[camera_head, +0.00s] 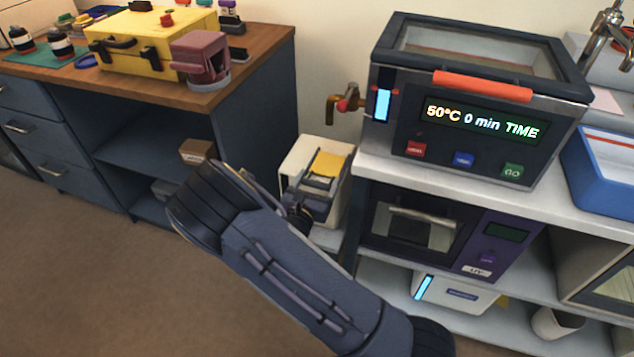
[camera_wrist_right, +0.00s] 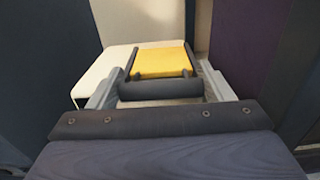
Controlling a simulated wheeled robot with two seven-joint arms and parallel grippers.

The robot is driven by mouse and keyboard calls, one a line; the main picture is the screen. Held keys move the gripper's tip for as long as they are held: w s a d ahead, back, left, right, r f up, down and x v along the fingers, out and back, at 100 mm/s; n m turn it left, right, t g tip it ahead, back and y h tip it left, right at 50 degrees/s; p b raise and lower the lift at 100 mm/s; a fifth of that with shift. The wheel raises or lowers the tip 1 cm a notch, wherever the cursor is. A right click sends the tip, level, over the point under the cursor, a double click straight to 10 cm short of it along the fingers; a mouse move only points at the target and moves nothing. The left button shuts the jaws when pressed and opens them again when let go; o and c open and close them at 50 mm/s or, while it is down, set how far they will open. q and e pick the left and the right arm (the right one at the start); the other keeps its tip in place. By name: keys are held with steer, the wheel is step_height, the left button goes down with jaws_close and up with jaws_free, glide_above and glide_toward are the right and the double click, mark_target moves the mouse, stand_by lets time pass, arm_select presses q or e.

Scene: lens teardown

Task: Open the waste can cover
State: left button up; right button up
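The waste can (camera_head: 303,160) is a cream bin on the floor between the wooden desk and the white bench. A dark frame with a yellow panel (camera_head: 327,165) is on its top. In the right wrist view, the yellow panel (camera_wrist_right: 162,60) has a dark bar (camera_wrist_right: 160,90) along its near edge. My right gripper (camera_wrist_right: 160,88) is open, with its pale fingers wide apart on either side of the bar's ends. I cannot tell whether they touch it. In the head view my right arm hides the can's near side and most of the gripper. My left gripper is not in view.
The white bench (camera_head: 375,168) stands close on the right, with a heated bath (camera_head: 480,95) and a brass tap (camera_head: 343,103) overhanging near the can. A dark oven (camera_head: 415,228) is beneath. The desk (camera_head: 262,60) stands left with a yellow case (camera_head: 150,45). Floor at left is clear.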

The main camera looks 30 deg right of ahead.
steer(key=c, duration=0.9)
steer(key=shift+o, duration=0.2)
steer(key=p+v, duration=0.1)
steer(key=v, duration=0.6)
steer(key=shift+s+a, duration=0.25)
steer(key=o, duration=1.4)
steer(key=p+v, duration=0.1)
steer(key=v, duration=0.6)
steer(key=shift+s+a, duration=0.25)
steer(key=shift+a, duration=0.05)
